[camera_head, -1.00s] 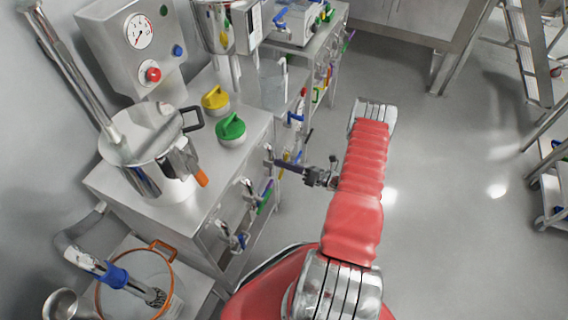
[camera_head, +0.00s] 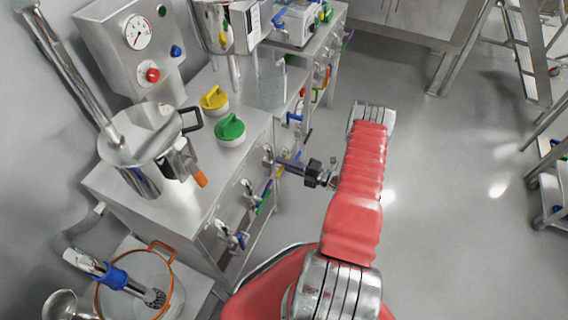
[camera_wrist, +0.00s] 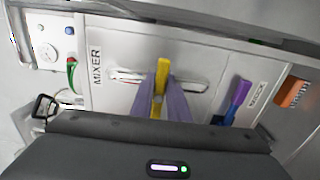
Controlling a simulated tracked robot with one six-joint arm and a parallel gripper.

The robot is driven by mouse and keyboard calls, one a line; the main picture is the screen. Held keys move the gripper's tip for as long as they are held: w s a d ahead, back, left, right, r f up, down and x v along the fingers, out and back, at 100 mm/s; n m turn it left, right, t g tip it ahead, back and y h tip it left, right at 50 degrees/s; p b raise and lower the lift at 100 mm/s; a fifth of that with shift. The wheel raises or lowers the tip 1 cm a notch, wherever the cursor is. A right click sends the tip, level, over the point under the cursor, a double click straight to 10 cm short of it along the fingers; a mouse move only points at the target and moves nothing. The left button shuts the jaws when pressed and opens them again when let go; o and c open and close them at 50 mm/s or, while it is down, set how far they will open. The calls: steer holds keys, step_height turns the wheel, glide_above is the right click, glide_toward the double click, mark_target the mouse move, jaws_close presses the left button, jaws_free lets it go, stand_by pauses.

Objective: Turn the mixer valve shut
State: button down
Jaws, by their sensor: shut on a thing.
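In the wrist view a yellow lever handle (camera_wrist: 163,70) is on the metal cabinet front, beside the label "MIXER" (camera_wrist: 96,66). My gripper (camera_wrist: 160,98) has its two purple-grey fingers on either side of this handle, shut on it. The handle points roughly up and down in that picture, across a pale horizontal pipe. In the head view my gripper (camera_head: 289,165) reaches left to the cabinet front, and only a little of the yellow handle (camera_head: 279,173) shows by the fingers.
A purple-handled valve (camera_wrist: 238,97) sits to the right in the wrist view, and a green-and-red handle (camera_wrist: 72,75) to the left.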

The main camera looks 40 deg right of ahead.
steer(key=shift+f, duration=0.15)
steer(key=c, duration=1.7)
jaws_free()
steer(key=shift+a, duration=0.1)
steer(key=shift+s, duration=0.15)
steer(key=v, duration=1.3)
steer(key=shift+s+d, duration=0.2)
steer(key=shift+d, duration=0.05)
